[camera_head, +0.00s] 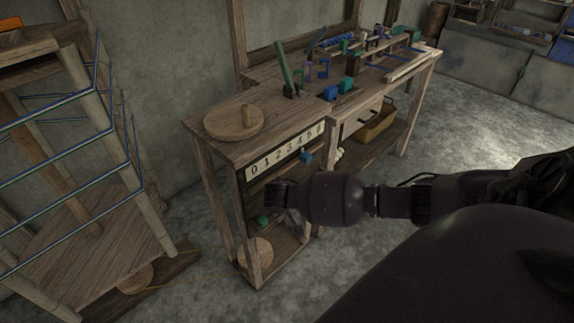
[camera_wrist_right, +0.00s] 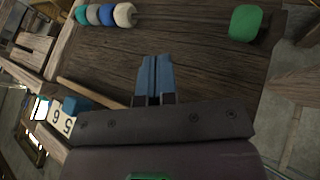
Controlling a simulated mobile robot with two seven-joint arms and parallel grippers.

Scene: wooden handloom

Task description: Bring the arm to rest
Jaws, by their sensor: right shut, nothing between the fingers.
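My right arm (camera_head: 335,199) reaches in from the right of the head view. Its right gripper (camera_head: 275,197) is in front of the open side of the wooden bench, below the number strip. In the right wrist view the fingers of the right gripper (camera_wrist_right: 155,75) are together, with nothing between them. A brown wooden board fills the view behind them; whether the fingertips touch it I cannot tell. My left gripper is not in view.
The wooden bench (camera_head: 210,151) carries a number strip (camera_head: 285,151), a blue block (camera_head: 306,157), and a round disc (camera_head: 230,124) on top. A green block (camera_wrist_right: 246,22) and several beads (camera_wrist_right: 106,15) are near the gripper. A wooden frame (camera_head: 95,110) stands left; grey floor (camera_head: 425,140) is clear at right.

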